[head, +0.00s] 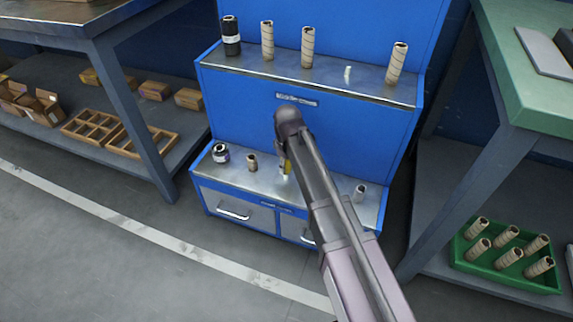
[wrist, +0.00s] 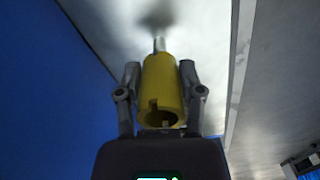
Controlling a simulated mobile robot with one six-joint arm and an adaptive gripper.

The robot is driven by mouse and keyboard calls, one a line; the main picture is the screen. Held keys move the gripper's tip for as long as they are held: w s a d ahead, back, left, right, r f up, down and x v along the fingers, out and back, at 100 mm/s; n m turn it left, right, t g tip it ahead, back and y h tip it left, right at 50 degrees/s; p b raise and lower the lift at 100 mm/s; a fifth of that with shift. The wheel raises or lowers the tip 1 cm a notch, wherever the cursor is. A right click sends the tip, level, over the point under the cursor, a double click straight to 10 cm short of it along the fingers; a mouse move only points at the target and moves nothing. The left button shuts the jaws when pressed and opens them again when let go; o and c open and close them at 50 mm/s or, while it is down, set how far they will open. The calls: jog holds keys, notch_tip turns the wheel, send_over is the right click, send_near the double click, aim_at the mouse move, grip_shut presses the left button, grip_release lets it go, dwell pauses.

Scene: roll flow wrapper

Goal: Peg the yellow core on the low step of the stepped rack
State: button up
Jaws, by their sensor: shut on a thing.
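The yellow core (head: 288,166) is a short hollow tube. My gripper (head: 284,158) is shut on it above the low step (head: 320,196) of the blue stepped rack (head: 340,130); my arm hides part of both. In the wrist view, the fingers grip the yellow core (wrist: 161,85) from both sides, its notched open end towards the camera. A pale metal peg (wrist: 159,44) shows in line with the core's far end, with the step surface beyond. I cannot tell whether the peg tip is inside the core.
On the low step stand a dark roll (head: 220,153), a small cardboard core (head: 252,162) and a small grey piece (head: 359,193). The upper step (head: 325,86) holds a dark roll, tall cardboard cores and a bare peg (head: 347,75). A green tray (head: 510,284) holds several cores.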

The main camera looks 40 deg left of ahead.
aim_at(287, 174)
jog(key=shift+f+b, duration=2.15)
jog(key=shift+b, duration=0.05)
dwell(2.0)
jog(key=o, duration=1)
jog(key=shift+o, duration=0.7)
jog(key=shift+r+p, duration=4.05)
